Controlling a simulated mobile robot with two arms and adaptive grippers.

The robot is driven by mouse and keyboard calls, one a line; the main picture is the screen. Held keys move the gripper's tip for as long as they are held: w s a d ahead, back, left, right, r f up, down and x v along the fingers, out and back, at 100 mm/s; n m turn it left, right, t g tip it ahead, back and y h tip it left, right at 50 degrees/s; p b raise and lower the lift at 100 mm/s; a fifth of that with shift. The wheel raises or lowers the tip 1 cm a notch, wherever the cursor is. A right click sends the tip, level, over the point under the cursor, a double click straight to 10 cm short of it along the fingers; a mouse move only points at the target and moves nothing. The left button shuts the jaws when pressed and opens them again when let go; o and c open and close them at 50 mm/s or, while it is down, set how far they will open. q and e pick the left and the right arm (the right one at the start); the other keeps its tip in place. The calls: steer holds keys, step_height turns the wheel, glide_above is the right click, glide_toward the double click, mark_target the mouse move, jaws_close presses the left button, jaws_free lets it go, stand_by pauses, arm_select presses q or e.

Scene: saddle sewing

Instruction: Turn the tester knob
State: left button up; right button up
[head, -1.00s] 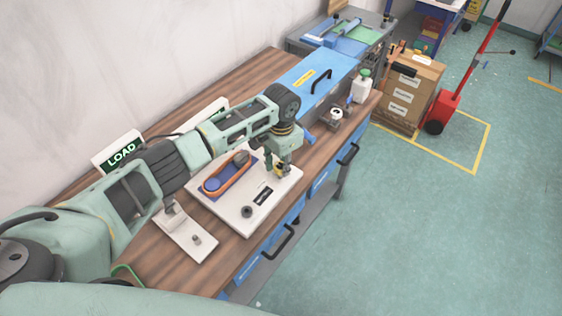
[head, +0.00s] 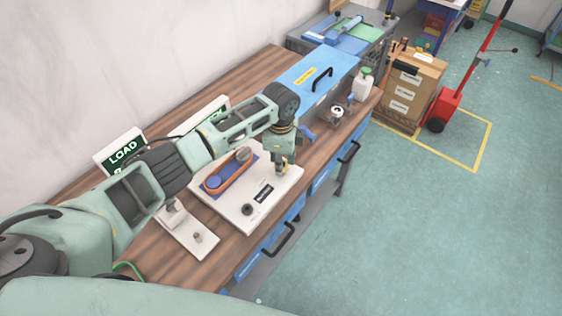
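The tester is a white board (head: 226,213) on the wooden bench, carrying an orange belt loop (head: 219,190) around a blue pulley and a grey round part (head: 243,155). A small black knob (head: 247,209) sits near its front corner, beside a black label (head: 264,194). My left gripper (head: 281,170) points down over the board's right part, beyond the label and apart from the black knob. Its fingertips are small and overlap in this view, so I cannot tell their opening or whether they hold something beneath. My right gripper is not in view.
A LOAD display (head: 121,151) stands by the wall, left of the tester. A smaller white plate (head: 189,234) lies in front of it. A blue case (head: 305,85), a white bottle (head: 363,86) and a small device (head: 337,111) stand beyond. The floor at right is mostly open.

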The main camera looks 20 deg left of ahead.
arm_select(q)
steer(key=shift+s+d+f+m, duration=0.1)
steer(key=shift+s+f+m, duration=0.2)
steer(key=shift+m, duration=0.3)
steer(key=o, duration=1)
steer(key=shift+s+r, duration=0.1)
steer(key=shift+r, duration=0.15)
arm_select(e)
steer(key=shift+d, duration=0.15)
arm_select(q)
steer(key=shift+w+r, duration=0.1)
steer(key=shift+w, duration=0.1)
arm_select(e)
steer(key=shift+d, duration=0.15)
arm_select(q)
step_height(320, 180, up, 12)
steer(key=shift+f, duration=0.1)
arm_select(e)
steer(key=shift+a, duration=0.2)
